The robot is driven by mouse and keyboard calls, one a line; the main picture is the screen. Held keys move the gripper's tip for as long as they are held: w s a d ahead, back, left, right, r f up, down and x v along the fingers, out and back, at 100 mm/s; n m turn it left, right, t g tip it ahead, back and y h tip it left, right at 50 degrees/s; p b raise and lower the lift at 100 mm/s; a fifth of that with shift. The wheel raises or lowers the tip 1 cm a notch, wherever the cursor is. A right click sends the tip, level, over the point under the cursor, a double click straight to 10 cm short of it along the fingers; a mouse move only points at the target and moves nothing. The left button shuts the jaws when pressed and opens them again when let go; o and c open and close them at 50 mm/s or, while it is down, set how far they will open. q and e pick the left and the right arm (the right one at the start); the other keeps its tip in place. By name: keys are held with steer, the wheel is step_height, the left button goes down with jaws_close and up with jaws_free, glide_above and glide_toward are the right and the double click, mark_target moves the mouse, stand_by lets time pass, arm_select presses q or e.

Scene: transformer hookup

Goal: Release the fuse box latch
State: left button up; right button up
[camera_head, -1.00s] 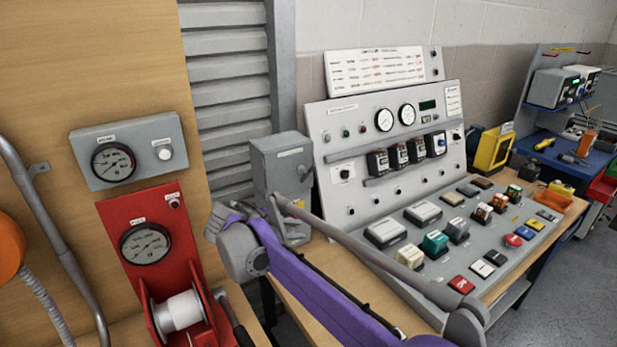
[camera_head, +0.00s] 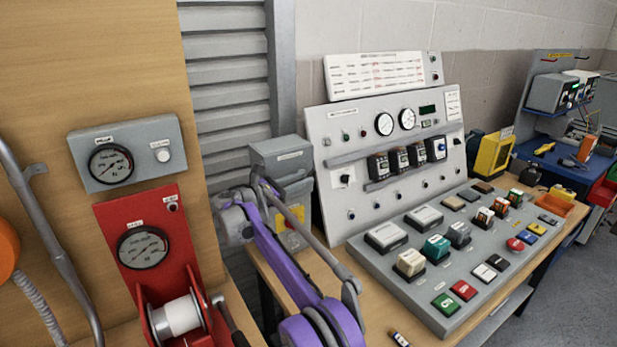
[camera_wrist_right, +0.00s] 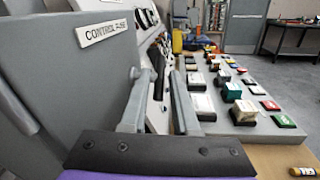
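The grey fuse box (camera_head: 318,205) stands on the bench left of the control panel. Its cover (camera_head: 282,156) appears tilted outward, with a yellow and red patch (camera_head: 292,238) showing below it. In the right wrist view the grey cover (camera_wrist_right: 75,65), labelled "CONTROL FUSE", fills the left side. My right gripper (camera_head: 262,182) is in front of the box, close to the cover. In the right wrist view its two fingers (camera_wrist_right: 164,85) stand apart with nothing clearly between them. The latch is hidden or too small to make out. My left gripper is out of view.
The sloped control panel (camera_head: 345,150) with several coloured buttons stands right of the box. A small cylinder (camera_head: 398,338) lies on the bench's front edge. A red gauge stand with a spool (camera_head: 180,315) and a gauge box (camera_head: 105,185) are at left.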

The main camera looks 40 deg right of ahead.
steer(key=shift+d, duration=1.35)
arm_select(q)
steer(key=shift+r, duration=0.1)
arm_select(e)
jaws_close()
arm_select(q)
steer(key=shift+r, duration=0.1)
